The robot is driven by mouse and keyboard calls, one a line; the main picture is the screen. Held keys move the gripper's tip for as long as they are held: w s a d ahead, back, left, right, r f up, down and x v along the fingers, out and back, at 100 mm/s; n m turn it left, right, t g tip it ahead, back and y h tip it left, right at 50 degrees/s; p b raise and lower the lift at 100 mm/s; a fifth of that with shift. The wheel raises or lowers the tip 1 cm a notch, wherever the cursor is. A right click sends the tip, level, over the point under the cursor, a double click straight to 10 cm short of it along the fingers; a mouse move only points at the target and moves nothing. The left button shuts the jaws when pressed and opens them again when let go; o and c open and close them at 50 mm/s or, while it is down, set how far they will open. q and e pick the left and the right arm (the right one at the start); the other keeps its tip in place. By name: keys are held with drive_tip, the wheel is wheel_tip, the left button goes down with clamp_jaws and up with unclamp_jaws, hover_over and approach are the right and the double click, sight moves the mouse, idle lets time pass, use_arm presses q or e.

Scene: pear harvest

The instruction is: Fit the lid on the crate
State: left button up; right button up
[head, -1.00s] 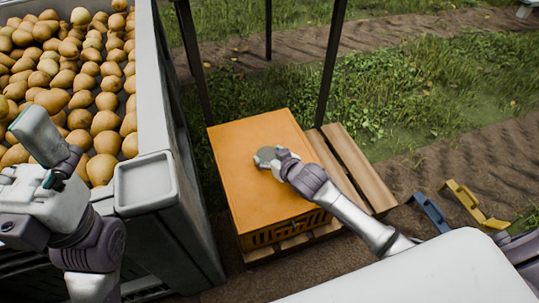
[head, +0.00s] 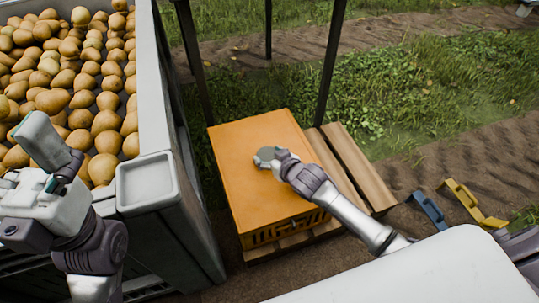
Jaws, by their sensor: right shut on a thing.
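The orange crate (head: 284,233) stands on a wooden pallet, its slotted front wall showing below. The flat orange lid (head: 246,175) lies over the crate's top and hides its inside. From this angle I cannot tell whether the lid is fully seated all round. My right gripper (head: 266,157) reaches in from the lower right and is shut at the middle of the lid, on a part that its hand hides. My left gripper (head: 22,150) is at the left edge beside the pear bin; its fingers are only partly in view, so its opening is unclear.
A large grey bin (head: 150,90) full of pears (head: 75,70) stands left of the crate. Bare pallet slats (head: 352,165) show to the right. Dark posts (head: 328,70) rise behind. Blue (head: 430,210) and yellow (head: 470,203) handle-like objects lie at right.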

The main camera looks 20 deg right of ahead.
drive_tip(key=shift+f, duration=0.3)
drive_tip(key=o, duration=1.1)
drive_tip(key=shift+o, duration=0.2)
